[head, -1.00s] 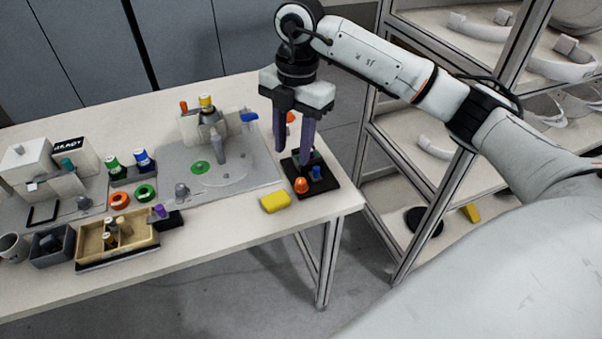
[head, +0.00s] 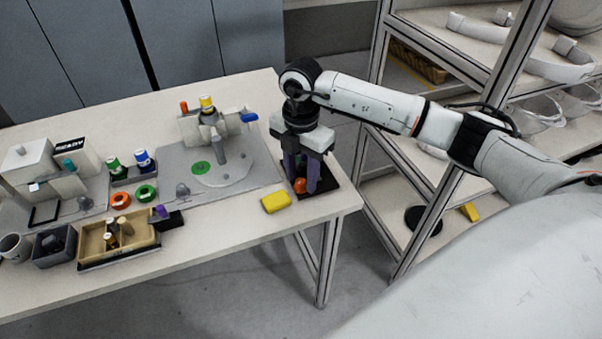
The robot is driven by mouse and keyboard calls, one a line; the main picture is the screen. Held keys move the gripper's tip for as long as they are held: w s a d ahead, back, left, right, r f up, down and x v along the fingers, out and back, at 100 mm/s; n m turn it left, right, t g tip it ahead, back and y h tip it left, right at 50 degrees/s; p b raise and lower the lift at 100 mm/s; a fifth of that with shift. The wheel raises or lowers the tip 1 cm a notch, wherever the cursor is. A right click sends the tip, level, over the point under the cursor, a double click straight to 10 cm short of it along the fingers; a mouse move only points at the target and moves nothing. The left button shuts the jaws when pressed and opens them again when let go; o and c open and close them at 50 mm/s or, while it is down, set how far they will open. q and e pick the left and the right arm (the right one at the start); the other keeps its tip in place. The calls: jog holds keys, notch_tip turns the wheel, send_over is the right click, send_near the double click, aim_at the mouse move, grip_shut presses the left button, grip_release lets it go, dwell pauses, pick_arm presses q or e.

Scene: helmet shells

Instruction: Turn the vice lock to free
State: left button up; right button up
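A black base (head: 328,186) sits at the table's right end, with an orange knob (head: 300,187) at its front. The base's blue knob, seen earlier, is hidden behind the fingers. My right gripper (head: 301,182) points down over this base, its two dark purple fingers apart. The fingertips are low, near the orange knob; contact cannot be made out. A grey fixture (head: 192,132) with a blue handle (head: 249,117), a yellow-topped part (head: 206,104) and an orange knob stands at the back of a grey plate (head: 180,163). I cannot tell which part is the vice lock. My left gripper is out of view.
A yellow block (head: 275,202) lies just left of the black base. A wooden tray (head: 146,243), a dark bin (head: 68,260) and a white machine (head: 35,165) stand at the left. A shelf rack (head: 376,190) stands close to the table's right.

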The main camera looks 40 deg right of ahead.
grip_shut()
